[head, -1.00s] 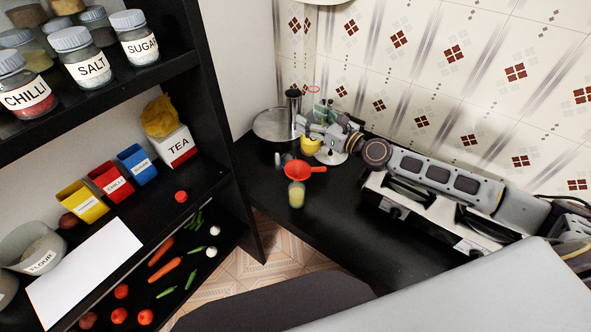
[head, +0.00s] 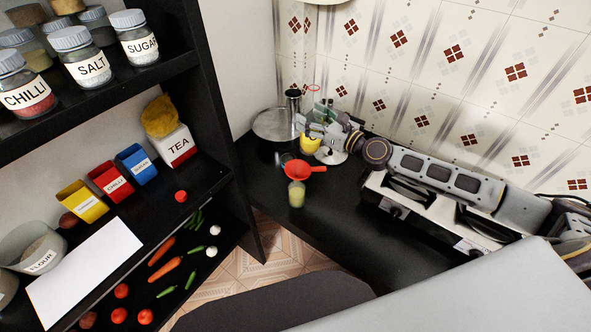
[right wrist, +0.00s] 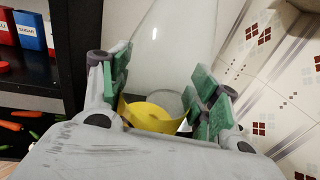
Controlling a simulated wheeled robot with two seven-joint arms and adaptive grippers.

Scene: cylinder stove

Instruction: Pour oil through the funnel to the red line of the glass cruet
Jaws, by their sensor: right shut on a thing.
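The red funnel (head: 305,169) sits above the glass cruet (head: 296,194) on the black counter. Pale yellow liquid shows in the cruet; its red line cannot be made out. My right gripper (head: 303,130) is just behind and above the funnel, with its arm coming from the right. My left gripper is not in view.
A metal pan (head: 272,126) stands at the back of the counter. A stove (head: 400,210) lies under my right arm. A black shelf (head: 215,120) with jars, boxes and vegetables fills the left. The counter (head: 330,235) is clear in front of the cruet.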

